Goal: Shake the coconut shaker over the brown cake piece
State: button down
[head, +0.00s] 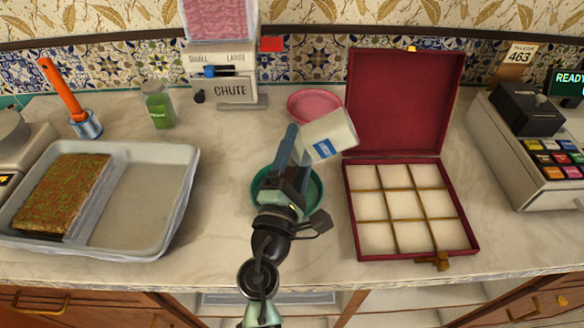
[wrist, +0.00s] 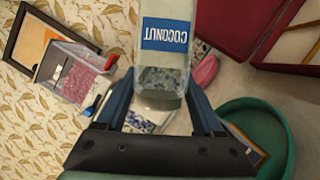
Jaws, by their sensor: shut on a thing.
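The coconut shaker (head: 340,132) is a pale container with a blue label, tilted nearly on its side. In the wrist view its label reads COCONUT upside down on the shaker (wrist: 165,65). My gripper (head: 292,150) is shut on it above the counter; the blue fingers (wrist: 160,110) flank its near end. A green bowl (head: 257,187) lies under my gripper, which hides much of its inside; the bowl also shows in the wrist view (wrist: 280,125). A small brown edge (wrist: 250,148) shows inside it, perhaps the cake piece, mostly hidden.
A grey tray (head: 140,205) with a green-brown slab (head: 65,193) is at left. An open red box (head: 410,205) with empty compartments is at right. A pink bowl (head: 315,103), chute machine (head: 225,80), green jar (head: 158,105) and orange-handled tool (head: 70,97) stand behind.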

notch_tip(320, 180, up, 3)
jog(key=p, duration=0.2)
jog(key=shift+f+p, duration=0.1)
jog(key=shift+p, duration=0.25)
notch_tip(320, 180, down, 3)
jog(key=b, duration=0.3)
notch_tip(320, 180, up, 3)
jog(key=p, duration=0.2)
jog(key=shift+p, duration=0.35)
notch_tip(320, 180, down, 3)
jog(key=b, duration=0.3)
jog(key=shift+r, duration=0.2)
